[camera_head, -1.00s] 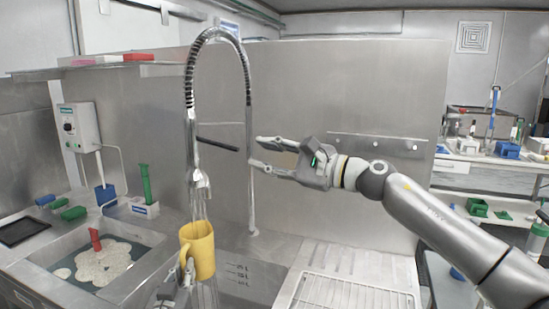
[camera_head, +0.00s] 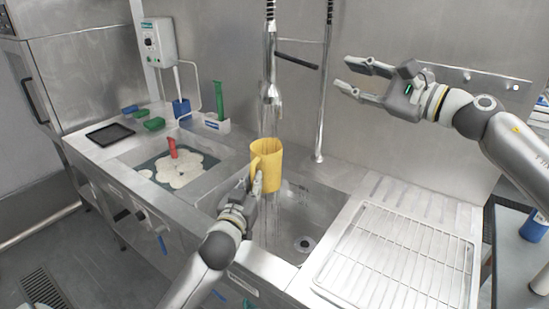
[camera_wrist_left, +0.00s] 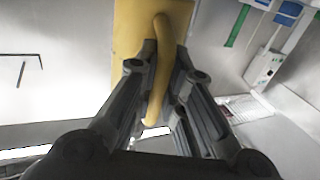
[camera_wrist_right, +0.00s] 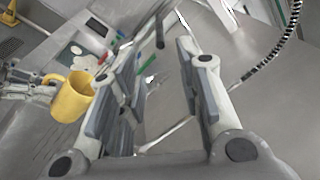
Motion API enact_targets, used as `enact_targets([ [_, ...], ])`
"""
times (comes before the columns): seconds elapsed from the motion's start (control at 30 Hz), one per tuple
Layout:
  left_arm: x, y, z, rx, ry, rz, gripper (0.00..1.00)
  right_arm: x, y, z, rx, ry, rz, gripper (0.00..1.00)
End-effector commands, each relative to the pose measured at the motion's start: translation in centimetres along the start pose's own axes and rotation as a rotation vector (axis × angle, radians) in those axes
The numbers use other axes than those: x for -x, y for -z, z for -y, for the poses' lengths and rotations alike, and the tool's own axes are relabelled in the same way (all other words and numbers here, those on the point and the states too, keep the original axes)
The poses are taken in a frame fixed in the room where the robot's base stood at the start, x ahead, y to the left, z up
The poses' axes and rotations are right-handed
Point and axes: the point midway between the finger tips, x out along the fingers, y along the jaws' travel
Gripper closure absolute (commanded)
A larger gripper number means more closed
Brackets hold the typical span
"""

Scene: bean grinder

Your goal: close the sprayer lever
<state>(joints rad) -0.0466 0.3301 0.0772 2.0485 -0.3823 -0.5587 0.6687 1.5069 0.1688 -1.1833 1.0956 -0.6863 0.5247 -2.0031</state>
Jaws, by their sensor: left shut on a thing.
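The sprayer (camera_head: 271,92) hangs on its hose over the sink, with pale water-like streaks below it. A dark bar (camera_head: 297,61), which looks like its lever, sticks out to the right and slopes slightly down; it also shows in the right wrist view (camera_wrist_right: 160,30). My right gripper (camera_head: 346,75) is open and empty, to the right of the dark bar and apart from it. My left gripper (camera_head: 249,184) is shut on the handle of a yellow mug (camera_head: 268,168), holding it upright under the sprayer; the handle lies between the fingers in the left wrist view (camera_wrist_left: 158,75).
A metal riser pipe (camera_head: 325,110) stands behind the sink, close to the bar's end. A wire rack (camera_head: 395,255) lies on the right drainboard. The left basin (camera_head: 215,175) holds foamy water and a red object (camera_head: 172,148). Space above the rack is clear.

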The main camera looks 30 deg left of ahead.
Motion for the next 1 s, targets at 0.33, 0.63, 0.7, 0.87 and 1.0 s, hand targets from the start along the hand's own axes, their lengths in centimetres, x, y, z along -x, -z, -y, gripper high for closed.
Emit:
enact_targets([
  [0.33, 0.0, 0.1, 0.0, 0.000, 0.000, -0.001, 1.00, -0.3, -0.2, -0.9, -0.140, 0.015, 0.022, 1.00],
  [0.63, 0.0, 0.1, 0.0, 0.000, 0.000, -0.001, 1.00, -1.0, -1.2, -4.1, -0.778, 0.065, 0.119, 1.00],
  [0.7, 0.0, 0.1, 0.0, 0.000, 0.000, -0.001, 1.00, -1.0, -1.4, -4.9, -0.941, 0.072, 0.144, 1.00],
  [0.87, 0.0, 0.1, 0.0, 0.000, 0.000, -0.001, 1.00, -1.1, -1.8, -6.7, -1.318, 0.080, 0.198, 1.00],
  [1.0, 0.0, 0.1, 0.0, 0.000, 0.000, -0.001, 1.00, -1.1, -2.0, -8.2, -1.611, 0.078, 0.239, 1.00],
])
